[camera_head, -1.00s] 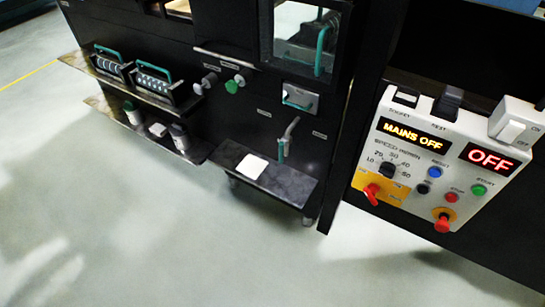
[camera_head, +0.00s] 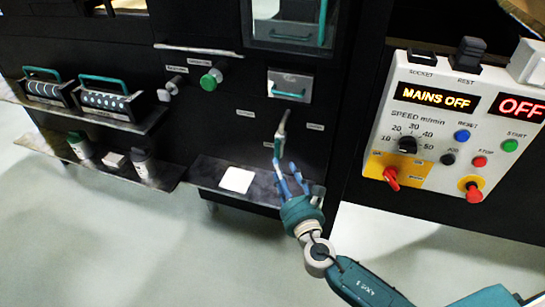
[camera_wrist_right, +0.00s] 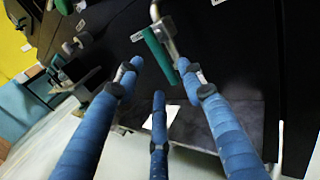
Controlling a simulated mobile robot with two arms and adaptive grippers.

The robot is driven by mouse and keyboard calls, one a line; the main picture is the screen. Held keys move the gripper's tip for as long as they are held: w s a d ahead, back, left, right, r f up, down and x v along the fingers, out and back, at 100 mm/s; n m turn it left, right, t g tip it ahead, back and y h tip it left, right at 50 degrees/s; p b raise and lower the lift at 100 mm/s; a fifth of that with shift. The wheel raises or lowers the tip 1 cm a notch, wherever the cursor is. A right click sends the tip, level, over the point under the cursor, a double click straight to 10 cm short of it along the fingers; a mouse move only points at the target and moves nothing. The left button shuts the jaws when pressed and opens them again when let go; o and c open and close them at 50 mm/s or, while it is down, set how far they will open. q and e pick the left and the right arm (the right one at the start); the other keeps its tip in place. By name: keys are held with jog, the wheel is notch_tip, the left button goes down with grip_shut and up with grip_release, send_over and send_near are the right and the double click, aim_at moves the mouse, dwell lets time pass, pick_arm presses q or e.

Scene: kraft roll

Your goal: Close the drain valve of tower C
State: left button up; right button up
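A small lever valve with a silver stem (camera_head: 283,122) and a green handle (camera_head: 277,148) is on the dark panel in the head view. The handle hangs downward. I cannot read its label, so I cannot tell from the lettering that it is tower C's. My right gripper (camera_head: 287,174) is just below the handle, its blue fingers pointing up at it. In the right wrist view the green handle (camera_wrist_right: 158,54) lies slanted beyond the spread fingers of my right gripper (camera_wrist_right: 160,80). The fingers are open and hold nothing; contact is not visible. My left gripper is out of view.
A dark shelf (camera_head: 210,180) with a white card (camera_head: 237,180) sits below the valve. Two knobs, one green (camera_head: 211,79), are at upper left, and a handled plate (camera_head: 291,86) is above. A control box (camera_head: 455,125) reading MAINS OFF stands at right.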

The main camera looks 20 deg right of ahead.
aim_at(276, 156)
jog(key=w, duration=0.6)
jog(key=shift+w+f+b, duration=0.1)
jog(key=shift+w+b, duration=0.1)
jog(key=shift+b, duration=0.1)
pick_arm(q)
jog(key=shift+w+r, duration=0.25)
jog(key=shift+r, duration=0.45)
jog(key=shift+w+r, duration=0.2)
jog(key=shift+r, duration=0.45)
pick_arm(e)
jog(key=shift+w, duration=0.75)
jog(key=shift+c, duration=0.5)
grip_shut()
